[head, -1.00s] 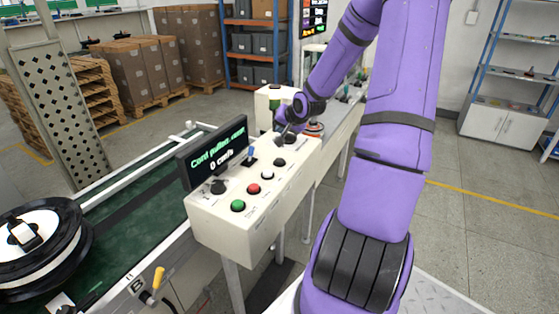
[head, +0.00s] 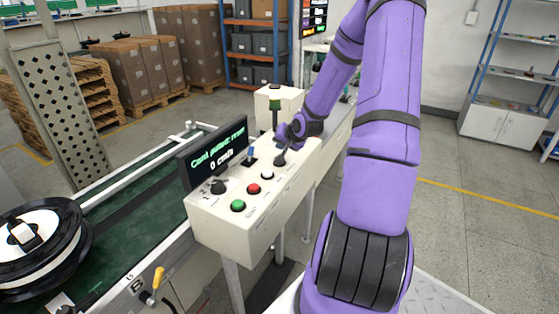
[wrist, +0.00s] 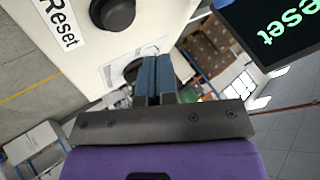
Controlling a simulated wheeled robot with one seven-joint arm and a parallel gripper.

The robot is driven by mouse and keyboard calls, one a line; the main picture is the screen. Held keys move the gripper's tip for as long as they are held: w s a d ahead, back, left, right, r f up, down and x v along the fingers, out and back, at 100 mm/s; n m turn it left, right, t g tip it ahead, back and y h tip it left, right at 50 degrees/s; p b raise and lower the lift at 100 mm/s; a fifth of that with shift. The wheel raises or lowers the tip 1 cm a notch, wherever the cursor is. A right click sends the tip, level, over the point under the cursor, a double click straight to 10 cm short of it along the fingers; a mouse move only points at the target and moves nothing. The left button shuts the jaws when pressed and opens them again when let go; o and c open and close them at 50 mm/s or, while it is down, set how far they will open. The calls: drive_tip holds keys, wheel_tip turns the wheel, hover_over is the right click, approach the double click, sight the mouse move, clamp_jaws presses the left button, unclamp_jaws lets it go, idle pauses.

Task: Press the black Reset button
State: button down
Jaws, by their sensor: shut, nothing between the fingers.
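The black Reset button (wrist: 112,13) shows at the top of the wrist view, beside its printed Reset label (wrist: 62,22). My gripper (wrist: 155,62) is shut and empty. In the wrist view its fingertips lie below and right of the Reset button, apart from it in the picture, and partly cover a second black control (wrist: 132,70). In the head view my gripper (head: 283,150) is low over the far end of the control panel (head: 240,228). There my gripper and wrist hide part of the black controls; whether the fingers touch anything cannot be told.
Nearer on the panel are white (head: 267,174), red (head: 253,188) and green (head: 238,206) buttons and a black knob (head: 218,187). A display (head: 212,152) stands along the panel's left side. A conveyor (head: 125,212) with a black reel (head: 40,240) lies to the left.

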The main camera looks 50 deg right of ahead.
drive_tip(key=shift+f, duration=1.25)
idle(1.2)
drive_tip(key=shift+f, duration=0.4)
drive_tip(key=shift+f, duration=0.55)
idle(0.7)
drive_tip(key=shift+r, duration=1)
drive_tip(key=shift+r, duration=2.5)
